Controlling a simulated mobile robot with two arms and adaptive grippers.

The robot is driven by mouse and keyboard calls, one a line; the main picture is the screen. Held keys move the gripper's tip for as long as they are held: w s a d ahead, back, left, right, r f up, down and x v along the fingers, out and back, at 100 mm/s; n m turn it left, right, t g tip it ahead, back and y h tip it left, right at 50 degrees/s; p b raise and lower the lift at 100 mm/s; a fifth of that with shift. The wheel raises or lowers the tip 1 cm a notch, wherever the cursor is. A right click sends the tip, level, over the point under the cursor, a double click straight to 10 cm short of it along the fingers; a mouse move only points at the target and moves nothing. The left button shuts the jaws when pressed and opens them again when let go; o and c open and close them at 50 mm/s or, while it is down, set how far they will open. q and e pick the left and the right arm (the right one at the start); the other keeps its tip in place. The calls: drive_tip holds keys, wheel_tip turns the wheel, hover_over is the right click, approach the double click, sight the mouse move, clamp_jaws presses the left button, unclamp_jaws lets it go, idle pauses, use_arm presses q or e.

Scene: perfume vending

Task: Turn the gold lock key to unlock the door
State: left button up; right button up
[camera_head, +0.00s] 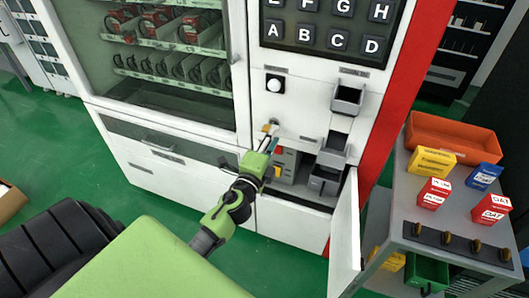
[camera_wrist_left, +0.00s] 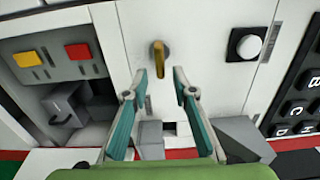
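The gold lock key (camera_wrist_left: 158,60) sticks out of a white panel of the vending machine in the left wrist view. My left gripper (camera_wrist_left: 160,74) is open, with its two teal-and-grey fingers apart and pointing at the panel. The key lies between the fingertips in the picture, and I see a gap on each side of it. In the head view my left gripper (camera_head: 269,134) is at the panel below the round white button, and it largely hides the key. A narrow white door (camera_head: 345,236) stands swung open at the lower right of the machine. My right gripper is out of view.
An open bay (camera_head: 300,165) beside the gripper holds red and yellow buttons and grey boxes. A round white button (camera_wrist_left: 246,44) and letter keypad (camera_head: 330,25) are nearby. A grey cart (camera_head: 398,215) with an orange tray (camera_head: 455,137) and small boxes stands right of the door.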

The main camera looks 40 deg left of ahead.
use_arm(q)
drive_tip(key=v, duration=0.9)
drive_tip(key=s+d+f+n+g+h, duration=0.1)
drive_tip(key=s+d+f+n+g, duration=0.2)
drive_tip(key=f, duration=1)
drive_tip(key=s+d+f+n+g+h, duration=0.1)
drive_tip(key=s+d+f+n+g, duration=0.3)
drive_tip(key=f, duration=0.8)
drive_tip(key=s+f+g+h, duration=0.15)
drive_tip(key=s+f, duration=0.35)
drive_tip(key=f, duration=0.8)
drive_tip(key=s+f+n+g, duration=0.2)
drive_tip(key=s+f, duration=0.3)
drive_tip(key=s, duration=0.5)
drive_tip(key=s+d+f+n+g, duration=0.1)
drive_tip(key=s+f+n+g, duration=0.1)
drive_tip(key=s+f, duration=0.4)
drive_tip(key=s+d+f+n+g, duration=0.1)
drive_tip(key=s+f+g, duration=0.3)
drive_tip(key=s, duration=0.9)
wheel_tip(320, 180, down, 2)
drive_tip(key=shift+s+d+f+n, duration=0.25)
drive_tip(key=shift+s+n, duration=0.1)
drive_tip(key=shift+n, duration=0.15)
